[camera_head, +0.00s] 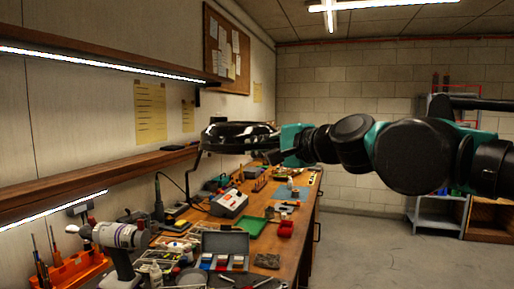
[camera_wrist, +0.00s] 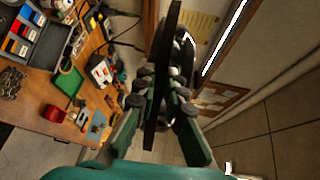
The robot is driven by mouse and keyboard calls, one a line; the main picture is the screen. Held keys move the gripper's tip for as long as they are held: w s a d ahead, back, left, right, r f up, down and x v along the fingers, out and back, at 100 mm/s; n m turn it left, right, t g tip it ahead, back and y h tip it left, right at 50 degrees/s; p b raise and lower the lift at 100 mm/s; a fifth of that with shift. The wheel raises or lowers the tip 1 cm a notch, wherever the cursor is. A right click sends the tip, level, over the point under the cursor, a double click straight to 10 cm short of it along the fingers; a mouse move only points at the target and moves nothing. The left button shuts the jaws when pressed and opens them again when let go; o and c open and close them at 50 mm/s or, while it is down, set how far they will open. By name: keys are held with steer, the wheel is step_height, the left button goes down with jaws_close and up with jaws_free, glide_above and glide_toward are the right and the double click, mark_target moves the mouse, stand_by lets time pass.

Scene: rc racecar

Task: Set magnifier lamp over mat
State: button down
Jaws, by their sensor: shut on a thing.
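The black magnifier lamp (camera_head: 238,136) is raised above the workbench at the left of centre in the head view, its round head roughly level. A thin dark arm runs down from its left side toward the bench. My gripper (camera_head: 283,148) is shut on the right edge of the lamp head. In the wrist view the lamp (camera_wrist: 163,75) stands as a dark edge between the two fingers of my gripper (camera_wrist: 160,92). A blue mat (camera_head: 291,193) lies flat on the bench, below and to the right of the lamp head; it also shows in the wrist view (camera_wrist: 97,121).
The wooden workbench (camera_head: 289,252) holds a grey and red soldering station (camera_head: 229,204), a green tray (camera_head: 251,226), a red box (camera_head: 286,229) and an open parts case (camera_head: 225,244). A wooden shelf (camera_head: 100,175) runs along the left wall. Floor right of the bench is clear.

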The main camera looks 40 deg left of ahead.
steer(key=c, duration=1.6)
jaws_free()
steer(key=d, duration=0.4)
steer(key=d+r, duration=0.1)
steer(key=d, duration=0.3)
steer(key=s+d, duration=0.1)
steer(key=d, duration=0.2)
steer(key=shift+s+d+r, duration=0.1)
steer(key=shift+d+r, duration=0.2)
steer(key=shift+d, duration=0.1)
